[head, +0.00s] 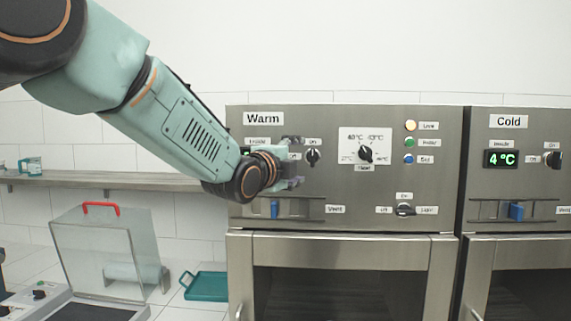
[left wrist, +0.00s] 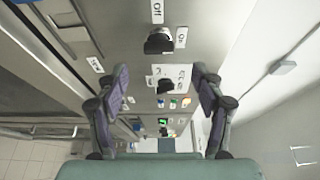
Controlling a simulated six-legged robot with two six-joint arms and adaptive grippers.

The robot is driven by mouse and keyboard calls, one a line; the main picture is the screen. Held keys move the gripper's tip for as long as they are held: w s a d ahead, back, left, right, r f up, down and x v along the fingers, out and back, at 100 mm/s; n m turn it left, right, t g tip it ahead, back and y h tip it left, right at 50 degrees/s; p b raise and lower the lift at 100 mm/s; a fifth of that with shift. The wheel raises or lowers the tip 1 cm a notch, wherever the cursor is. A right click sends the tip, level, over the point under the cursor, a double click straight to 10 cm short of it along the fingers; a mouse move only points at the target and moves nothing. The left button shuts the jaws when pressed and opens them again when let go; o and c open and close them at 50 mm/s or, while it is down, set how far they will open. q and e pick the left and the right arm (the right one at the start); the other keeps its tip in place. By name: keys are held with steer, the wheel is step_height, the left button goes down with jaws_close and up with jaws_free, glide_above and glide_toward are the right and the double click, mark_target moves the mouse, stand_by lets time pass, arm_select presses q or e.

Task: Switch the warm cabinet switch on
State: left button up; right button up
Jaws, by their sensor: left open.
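The Warm cabinet (head: 345,215) fills the middle of the head view. Its switch, a small black knob (head: 313,157), sits on the panel below an "On" label (head: 313,141). My left gripper (head: 296,163) is open and empty just left of this knob, its fingers one above the other. The left wrist view shows the two fingers (left wrist: 163,77) spread apart, with a black knob (left wrist: 160,42) and its Off and On labels beyond them. I cannot tell exactly which way the switch points. My right gripper is in neither view.
A temperature dial (head: 365,153), several indicator lamps (head: 410,142), a blue vent slider (head: 275,209) and a light knob (head: 404,210) share the panel. The Cold cabinet (head: 520,215) stands to the right. A shelf (head: 120,181) and a clear box (head: 105,250) are left.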

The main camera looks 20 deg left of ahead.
arm_select(q)
steer(key=shift+s+a, duration=0.2)
steer(key=shift+s, duration=1.05)
steer(key=shift+s+a, duration=0.15)
steer(key=shift+s, duration=1.1)
steer(key=shift+d, duration=0.1)
steer(key=s+f+n+g+b, duration=0.3)
steer(key=f+n, duration=0.3)
steer(key=f, duration=0.8)
steer(key=s+f+n+g+y+b, duration=0.15)
steer(key=s+f+n, duration=0.3)
steer(key=f, duration=0.95)
steer(key=s+f+n+g+h+b, duration=0.1)
steer(key=s+f+n+g+b, duration=0.45)
steer(key=f, duration=0.95)
steer(key=s+f+n+g+b, duration=0.2)
steer(key=s+f+g+b, duration=0.2)
steer(key=s+f, duration=1.2)
steer(key=s+f+n+g+y+b, duration=0.1)
steer(key=s+f+g+b, duration=0.3)
steer(key=s+f, duration=1.1)
step_height(320, 180, down, 6)
steer(key=shift+s+d+r+n+b, duration=0.2)
steer(key=shift+s+d+n+b, duration=0.2)
steer(key=shift+b, duration=0.8)
